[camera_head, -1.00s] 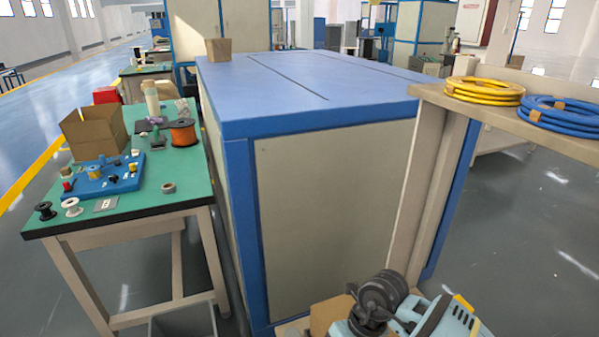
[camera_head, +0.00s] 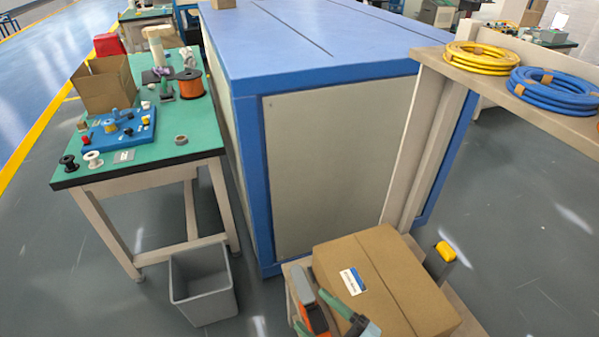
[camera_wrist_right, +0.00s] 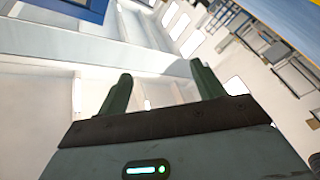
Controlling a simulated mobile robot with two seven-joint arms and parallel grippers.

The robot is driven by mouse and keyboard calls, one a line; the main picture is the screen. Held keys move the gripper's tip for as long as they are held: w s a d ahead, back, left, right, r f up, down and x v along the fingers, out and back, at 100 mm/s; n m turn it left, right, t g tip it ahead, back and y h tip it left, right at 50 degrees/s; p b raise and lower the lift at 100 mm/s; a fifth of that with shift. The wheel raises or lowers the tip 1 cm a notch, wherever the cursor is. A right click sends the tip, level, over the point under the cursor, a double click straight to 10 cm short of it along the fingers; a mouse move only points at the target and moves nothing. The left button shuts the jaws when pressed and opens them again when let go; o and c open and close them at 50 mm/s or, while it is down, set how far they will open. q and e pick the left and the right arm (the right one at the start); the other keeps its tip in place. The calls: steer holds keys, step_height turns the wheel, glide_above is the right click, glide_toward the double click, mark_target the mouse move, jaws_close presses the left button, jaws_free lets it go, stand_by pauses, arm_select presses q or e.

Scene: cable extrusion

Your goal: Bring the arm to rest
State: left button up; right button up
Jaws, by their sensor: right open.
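My right gripper (camera_head: 337,308) shows only in part at the bottom edge of the head view, its green fingers in front of a cardboard box. In the right wrist view, the gripper (camera_wrist_right: 160,82) has its two green fingers spread apart with nothing between them. That view looks out across the hall, with no object close to the fingertips. My left gripper is not in view.
A closed cardboard box (camera_head: 385,280) stands at bottom centre. A large blue-topped cabinet (camera_head: 325,150) fills the middle. A green workbench (camera_head: 190,148) is left, with a grey bin (camera_head: 203,287) by it. A shelf (camera_head: 560,118) holds yellow (camera_head: 482,57) and blue coils (camera_head: 553,91).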

steer(key=s+d+f+m+h+p, duration=0.2)
steer(key=s+d+f+m+h, duration=0.55)
steer(key=d+m+h, duration=0.35)
arm_select(q)
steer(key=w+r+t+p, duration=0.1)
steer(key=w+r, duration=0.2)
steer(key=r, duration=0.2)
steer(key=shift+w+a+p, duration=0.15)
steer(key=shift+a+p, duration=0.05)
steer(key=shift+p, duration=0.15)
arm_select(e)
steer(key=s+d+f+m+g, duration=0.2)
steer(key=s, duration=0.4)
steer(key=s+d+f+m+g+h, duration=0.1)
steer(key=s+d+f+m+g, duration=0.1)
steer(key=s, duration=0.5)
steer(key=shift+d+f+m+g, duration=0.3)
steer(key=shift+d+f+m, duration=0.5)
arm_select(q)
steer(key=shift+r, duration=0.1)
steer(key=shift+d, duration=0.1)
